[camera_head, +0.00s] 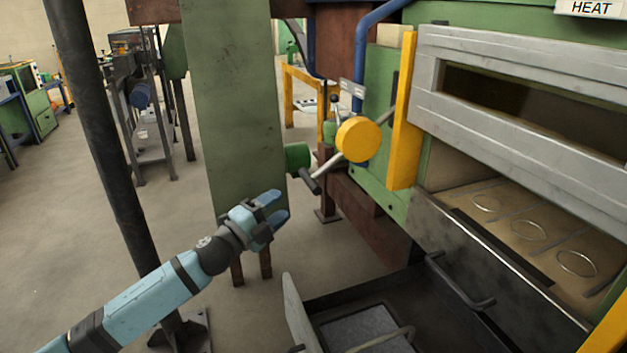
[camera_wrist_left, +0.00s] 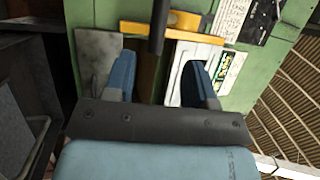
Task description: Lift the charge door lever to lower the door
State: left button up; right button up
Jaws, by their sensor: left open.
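The charge door lever is a grey rod (camera_head: 327,165) with a dark cylindrical grip (camera_head: 310,181) at its lower left end. Its upper end meets a round yellow hub (camera_head: 358,138) beside the furnace. My left gripper (camera_head: 275,207) is open and empty, left of and slightly below the grip, with a visible gap. In the left wrist view, the dark grip (camera_wrist_left: 158,28) appears ahead, beyond and between the blue fingers of my left gripper (camera_wrist_left: 161,78). The grey charge door (camera_head: 470,115), with a long slot, stands above an open gap showing the hearth. My right gripper is out of view.
A green column (camera_head: 232,110) stands behind my left gripper, and a dark post (camera_head: 105,140) rises at left. A yellow upright bar (camera_head: 403,115) is beside the door. A dark open bin (camera_head: 340,295) sits below. Wire rings (camera_head: 529,234) lie on the hearth.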

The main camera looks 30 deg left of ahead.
aim_at(311, 179)
pick_arm(q)
jog(key=x, duration=1.1)
grip_shut()
